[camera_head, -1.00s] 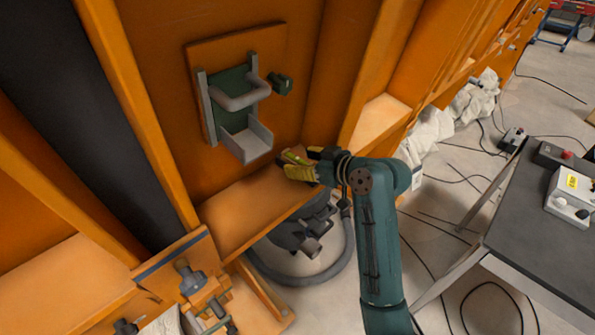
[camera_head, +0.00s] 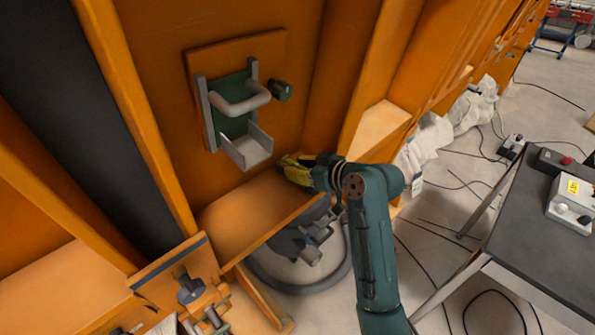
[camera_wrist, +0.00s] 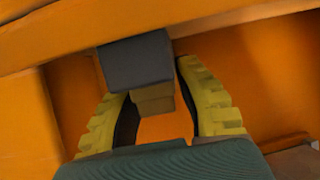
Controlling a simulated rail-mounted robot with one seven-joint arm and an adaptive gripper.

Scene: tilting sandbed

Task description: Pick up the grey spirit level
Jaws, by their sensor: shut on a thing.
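My gripper (camera_head: 296,168) has yellow ribbed fingers and is at the right end of the wooden shelf, in the corner of the orange bay. In the wrist view, my gripper (camera_wrist: 155,95) is shut on the grey spirit level (camera_wrist: 137,62). Its dark grey block-like end shows between the fingertips, with a smaller tan part below it. In the head view the level is hidden by the fingers. I cannot tell whether it still touches the shelf.
The wooden shelf (camera_head: 245,212) is bare left of my gripper. A grey bracket with a tray (camera_head: 247,150) hangs on the back wall above. A vacuum cleaner (camera_head: 303,238) stands below. A dark table (camera_head: 530,230) is at right, with cables on the floor.

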